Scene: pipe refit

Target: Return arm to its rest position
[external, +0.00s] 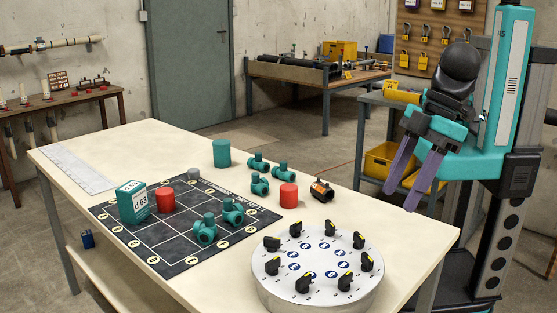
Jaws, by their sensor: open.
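My gripper (416,166) is at the right of the external view, raised above the right end of the white table (130,143). Its two purple fingers point down and are spread apart, with nothing between them. My arm is folded up close against my teal column, and the fingers are clear of the things on the table.
On the table are a dark grid mat (180,256) with teal fittings (206,229), a teal box (132,202) and a red cylinder (165,200). A round grey dial plate (318,265) with black knobs stands at the near right. A workbench (300,72) stands behind.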

